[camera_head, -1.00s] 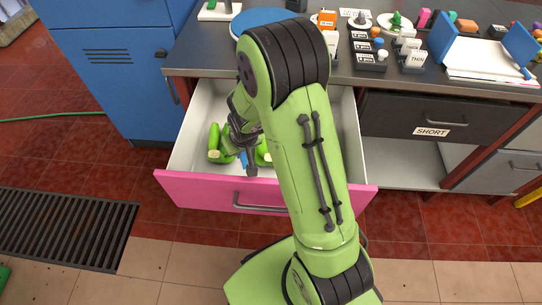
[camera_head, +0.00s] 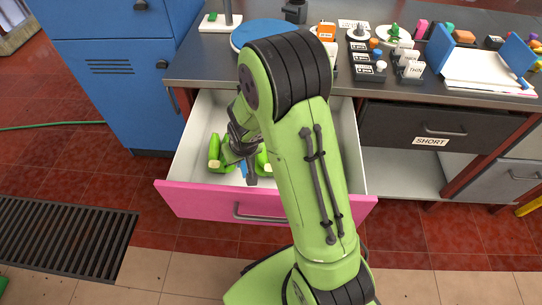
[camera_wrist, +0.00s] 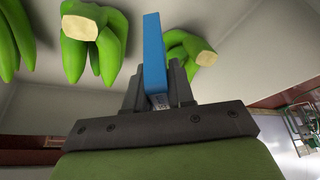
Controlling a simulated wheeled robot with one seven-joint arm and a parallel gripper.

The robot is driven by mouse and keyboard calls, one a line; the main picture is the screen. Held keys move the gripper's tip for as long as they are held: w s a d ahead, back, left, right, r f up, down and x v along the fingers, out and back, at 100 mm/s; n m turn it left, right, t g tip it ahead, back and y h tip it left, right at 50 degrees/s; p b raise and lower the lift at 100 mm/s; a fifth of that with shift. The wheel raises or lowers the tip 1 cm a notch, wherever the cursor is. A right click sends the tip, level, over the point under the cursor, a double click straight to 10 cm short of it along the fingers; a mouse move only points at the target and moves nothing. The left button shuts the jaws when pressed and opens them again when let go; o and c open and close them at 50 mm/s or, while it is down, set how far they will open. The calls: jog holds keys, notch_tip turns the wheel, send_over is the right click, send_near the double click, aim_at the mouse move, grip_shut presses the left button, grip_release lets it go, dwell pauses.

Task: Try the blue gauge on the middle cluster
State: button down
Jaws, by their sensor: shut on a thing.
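My gripper (camera_head: 247,166) is inside the open drawer, shut on the blue gauge (camera_wrist: 153,45). In the wrist view the gauge sticks up past both fingertips (camera_wrist: 158,82). The gauge stands between the middle and right clusters and overlaps the right one in the picture. I cannot tell whether it touches. In the head view my arm hides part of the clusters; only a blue sliver of gauge (camera_head: 243,170) shows.
Above is a grey worktop (camera_head: 210,68) with a blue round plate (camera_head: 252,36), small labelled blocks and a blue-sided tray (camera_head: 438,48). A closed drawer labelled SHORT (camera_head: 400,125) is to the right.

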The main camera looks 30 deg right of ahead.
jog(key=shift+r+p, duration=2.3)
jog(key=shift+r, duration=1)
